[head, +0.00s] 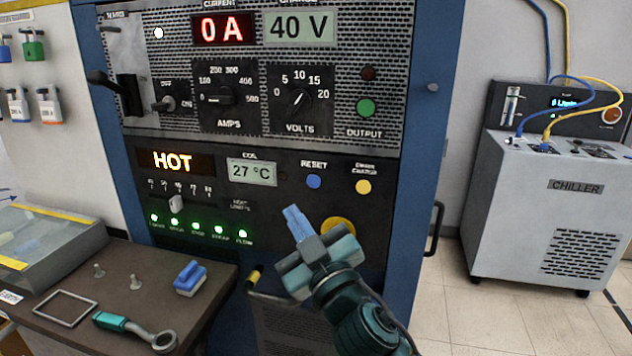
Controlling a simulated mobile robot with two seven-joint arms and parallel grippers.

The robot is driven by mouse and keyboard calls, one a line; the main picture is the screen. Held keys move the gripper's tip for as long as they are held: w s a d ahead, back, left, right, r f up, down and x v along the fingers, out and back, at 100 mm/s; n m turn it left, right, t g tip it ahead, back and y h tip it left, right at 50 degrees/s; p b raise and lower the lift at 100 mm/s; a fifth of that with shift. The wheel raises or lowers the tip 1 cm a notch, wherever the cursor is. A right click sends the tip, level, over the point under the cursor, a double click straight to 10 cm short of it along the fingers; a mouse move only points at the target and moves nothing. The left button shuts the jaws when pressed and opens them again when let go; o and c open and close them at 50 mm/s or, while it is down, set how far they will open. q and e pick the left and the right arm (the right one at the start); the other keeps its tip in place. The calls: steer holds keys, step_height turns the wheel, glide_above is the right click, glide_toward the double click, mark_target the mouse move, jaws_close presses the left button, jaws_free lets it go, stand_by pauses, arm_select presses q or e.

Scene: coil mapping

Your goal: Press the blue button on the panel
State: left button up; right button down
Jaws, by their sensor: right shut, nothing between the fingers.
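The blue button (313,181) is small and round and sits under the label RESET on the dark lower panel (290,160) of the blue cabinet. It is fully in sight. My right gripper (293,216) comes in from the bottom right. Its fingers are shut and empty, with the tips pointing up and left. In the picture the tips are a little below and left of the blue button, and apart from it. How far they are from the panel face is hard to tell. My left gripper is not in view.
A yellow button (363,187) is right of the blue one. A larger yellow round part (340,227) is partly hidden behind my gripper. The HOT display (172,161) is lit. A brown bench (150,270) with tools is at lower left. A chiller (550,210) stands right.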

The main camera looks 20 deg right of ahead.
steer(key=shift+w+d, duration=0.1)
steer(key=shift+w+d, duration=0.8)
steer(key=shift+w, duration=0.4)
steer(key=shift+w+d, duration=0.85)
steer(key=shift+w, duration=0.35)
steer(key=shift+w+d, duration=0.8)
steer(key=shift+w, duration=0.4)
steer(key=shift+w+d, duration=0.2)
steer(key=shift+w, duration=0.15)
steer(key=shift+w+d, duration=0.25)
steer(key=shift+w, duration=0.05)
stand_by(0.3)
steer(key=shift+s+a, duration=0.5)
steer(key=shift+s, duration=0.15)
steer(key=shift+s+a, duration=0.7)
steer(key=shift+s, duration=0.35)
steer(key=shift+s+a, duration=0.7)
steer(key=shift+s, duration=0.35)
